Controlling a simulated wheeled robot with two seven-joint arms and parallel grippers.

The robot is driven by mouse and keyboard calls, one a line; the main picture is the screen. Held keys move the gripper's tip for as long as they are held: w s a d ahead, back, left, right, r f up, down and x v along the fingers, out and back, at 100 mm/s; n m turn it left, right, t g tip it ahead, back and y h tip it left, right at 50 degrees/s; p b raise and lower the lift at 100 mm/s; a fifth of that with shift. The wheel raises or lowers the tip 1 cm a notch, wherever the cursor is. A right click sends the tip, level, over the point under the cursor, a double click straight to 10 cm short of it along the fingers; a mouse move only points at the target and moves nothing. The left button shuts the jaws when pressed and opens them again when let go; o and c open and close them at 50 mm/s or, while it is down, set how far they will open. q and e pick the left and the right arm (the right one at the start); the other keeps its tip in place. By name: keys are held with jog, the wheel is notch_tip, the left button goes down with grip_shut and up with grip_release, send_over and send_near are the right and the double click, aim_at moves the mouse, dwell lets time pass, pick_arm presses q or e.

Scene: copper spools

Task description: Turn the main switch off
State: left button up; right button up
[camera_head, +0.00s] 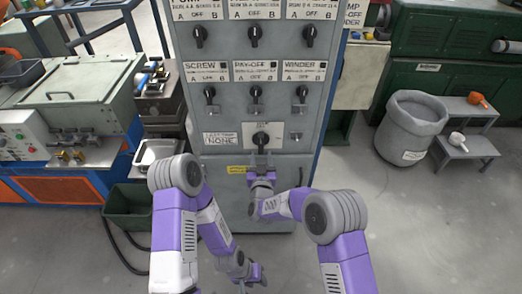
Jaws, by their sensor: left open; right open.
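A grey control cabinet (190,140) stands straight ahead, with rows of black rotary switches. The lowest knob (261,139), at the middle under a small white plate, appears to be the main switch; its plate text is too small to read surely. My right gripper (261,160) is open just below this knob, pointing up at the panel. I cannot tell whether its fingers touch the knob. My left gripper (258,276) is open and empty, low in front of the cabinet near the picture's bottom edge.
Rotary switches marked SCREW (209,93), PAY-OFF (256,93) and WINDER (301,93) sit above the lowest knob. A grey bin (410,128) and a step stool (466,146) stand right. A dark green bin (128,207) stands left.

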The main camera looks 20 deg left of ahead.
jog(key=shift+v, duration=0.95)
jog(key=s+d+f+m+g+h, duration=0.1)
jog(key=s+d+f+g, duration=0.35)
jog(key=d+f, duration=0.5)
jog(key=s+d+f+m+g+h, duration=0.15)
jog(key=s+d+f+g, duration=0.3)
jog(key=d+f, duration=0.45)
jog(key=s+d+f+m+g+y, duration=0.1)
jog(key=s+d+f+g, duration=0.2)
jog(key=s, duration=0.8)
jog(key=s+d+f+m+g, duration=0.2)
jog(key=s+d+f+g, duration=0.1)
jog(key=s, duration=0.8)
jog(key=shift+d+g+y, duration=0.35)
jog(key=shift+d+g, duration=0.4)
jog(key=shift+g, duration=0.15)
jog(key=shift+m, duration=0.25)
